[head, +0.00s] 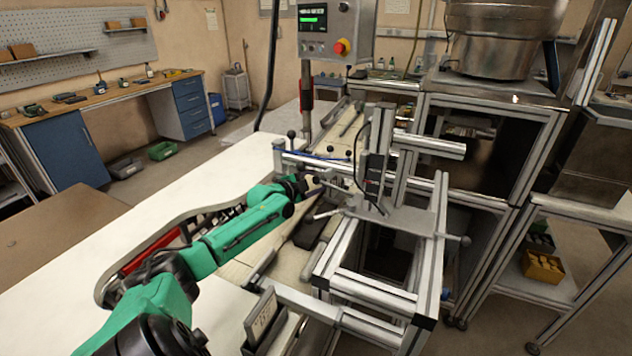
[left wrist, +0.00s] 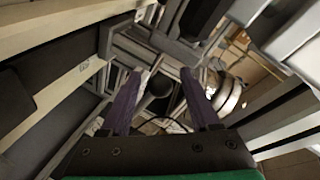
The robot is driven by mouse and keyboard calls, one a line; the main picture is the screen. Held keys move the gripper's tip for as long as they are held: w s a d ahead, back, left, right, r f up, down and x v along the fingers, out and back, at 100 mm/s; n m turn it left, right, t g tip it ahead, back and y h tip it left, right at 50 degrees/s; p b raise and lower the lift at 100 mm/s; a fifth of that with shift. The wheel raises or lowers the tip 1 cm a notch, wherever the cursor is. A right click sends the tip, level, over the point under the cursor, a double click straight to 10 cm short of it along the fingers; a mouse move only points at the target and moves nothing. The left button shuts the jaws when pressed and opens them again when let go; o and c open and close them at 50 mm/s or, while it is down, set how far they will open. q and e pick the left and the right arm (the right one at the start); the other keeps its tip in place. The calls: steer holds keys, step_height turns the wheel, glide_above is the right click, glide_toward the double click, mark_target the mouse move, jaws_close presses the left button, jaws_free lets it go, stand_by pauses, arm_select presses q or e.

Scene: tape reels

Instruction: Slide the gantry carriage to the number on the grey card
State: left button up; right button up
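The gantry (head: 420,225) is a frame of aluminium rails right of centre in the head view. What looks like its carriage (head: 373,170), a dark upright block, stands over the rails. A small card (head: 262,314) stands in a dark holder at the bottom; its marks are too small to read. My left gripper (head: 312,185) is beside the gantry's left side, just left of the carriage. In the left wrist view its two purple fingers (left wrist: 161,78) are apart, with a dark round knob (left wrist: 159,86) showing between them. I cannot tell whether they touch it. My right gripper is not in view.
A control box (head: 335,32) with a red button stands on a post behind. Small ball-ended levers (head: 291,134) stick up near my left gripper. A metal bowl (head: 495,40) sits on the machine at right. The white tabletop (head: 100,265) at left is mostly clear.

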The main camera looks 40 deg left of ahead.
arm_select(q)
jaws_close()
stand_by(1.2)
